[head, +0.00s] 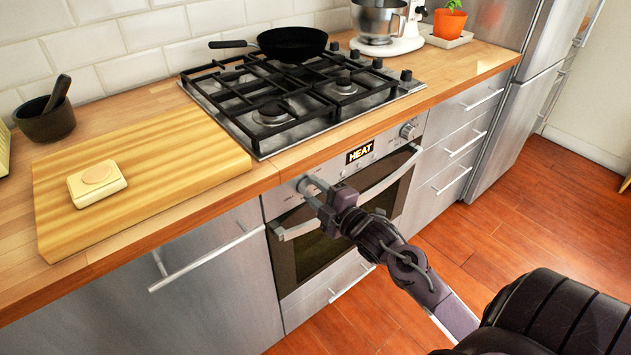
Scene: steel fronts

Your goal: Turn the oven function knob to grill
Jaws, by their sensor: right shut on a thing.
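The steel oven (322,255) is under the gas hob, with its door closed. Its panel has a lit display (360,152) that reads "HEAT". The oven function knob (308,183) is at the left end of the panel, partly hidden by my right gripper. My right gripper (313,190) is shut on this knob, its arm reaching in from the lower right. The knob's pointer and any markings around it are too small or covered to read. A second knob (409,130) is at the right end of the panel, untouched. My left gripper is not in view.
The oven door handle (390,180) runs just below the panel, close to my right gripper. The worktop edge overhangs above. A black pan (292,43) stands on the hob (262,137). Steel drawers (470,100) with handles are to the right. The floor in front is clear.

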